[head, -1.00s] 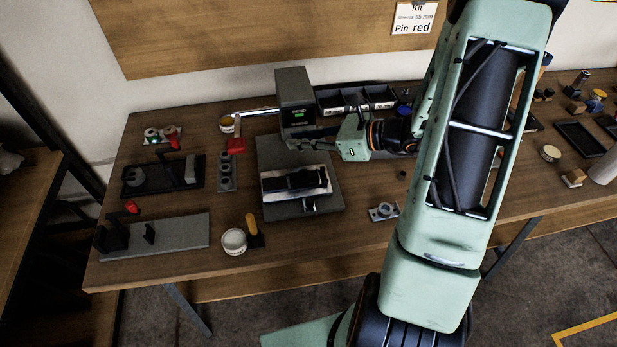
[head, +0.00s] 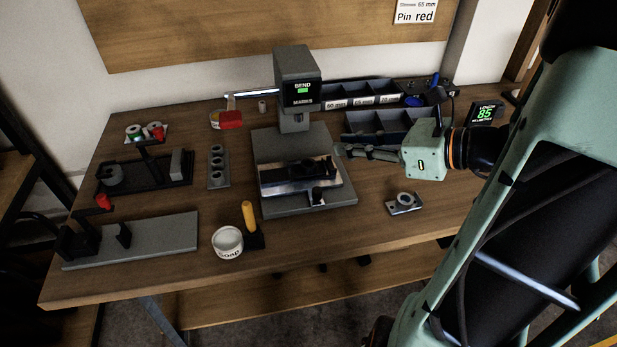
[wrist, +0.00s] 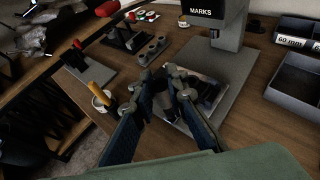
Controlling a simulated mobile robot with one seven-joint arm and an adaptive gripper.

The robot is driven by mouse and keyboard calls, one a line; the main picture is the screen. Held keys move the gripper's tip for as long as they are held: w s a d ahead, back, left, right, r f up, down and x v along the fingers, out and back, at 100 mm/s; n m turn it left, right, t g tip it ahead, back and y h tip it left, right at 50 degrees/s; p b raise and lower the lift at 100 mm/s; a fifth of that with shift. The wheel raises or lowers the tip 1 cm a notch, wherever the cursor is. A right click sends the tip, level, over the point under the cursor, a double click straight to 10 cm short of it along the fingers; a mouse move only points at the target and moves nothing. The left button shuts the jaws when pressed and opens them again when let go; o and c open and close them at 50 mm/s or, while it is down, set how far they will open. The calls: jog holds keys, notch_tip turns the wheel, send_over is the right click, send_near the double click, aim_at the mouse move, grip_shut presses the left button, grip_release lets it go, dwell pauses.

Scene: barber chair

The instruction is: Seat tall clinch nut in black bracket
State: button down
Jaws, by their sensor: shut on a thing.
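My gripper (head: 341,151) is just right of the press, above its base, with its fingers pointing left. In the wrist view my gripper (wrist: 160,82) is closed around a small dark cylinder (wrist: 161,101), which appears to be the tall clinch nut; the fingers partly hide it. In the head view the held piece is too small to make out. The black bracket (head: 287,170) appears as a dark piece lying on the silver plate of the press. In the wrist view this dark piece (wrist: 207,92) lies just right of the fingers, apart from the held cylinder.
The press head (head: 299,85) stands behind the plate. Labelled bins (head: 365,135) are at the back right. A small metal block with a ring (head: 404,203) lies at the front right. A soap tub (head: 227,243) and a yellow-handled tool (head: 249,219) stand at the front.

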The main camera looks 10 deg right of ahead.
jog(key=w+a+f+b, duration=0.1)
jog(key=w+a+f, duration=0.25)
jog(key=w, duration=0.35)
jog(key=b, duration=0.2)
send_over(309, 159)
jog(key=s, duration=0.2)
notch_tip(309, 159, down, 6)
jog(key=shift+s+a+r, duration=0.1)
jog(key=shift+s+r, duration=0.05)
jog(key=shift+r, duration=0.1)
jog(key=f, duration=0.3)
jog(key=shift+w+a+f, duration=0.2)
jog(key=shift+w+f, duration=0.1)
jog(key=shift+w, duration=0.1)
jog(key=shift+f, duration=0.2)
jog(key=shift+b, duration=0.3)
jog(key=shift+f, duration=0.35)
jog(key=c, duration=1.9)
grip_release()
jog(key=shift+f, duration=0.1)
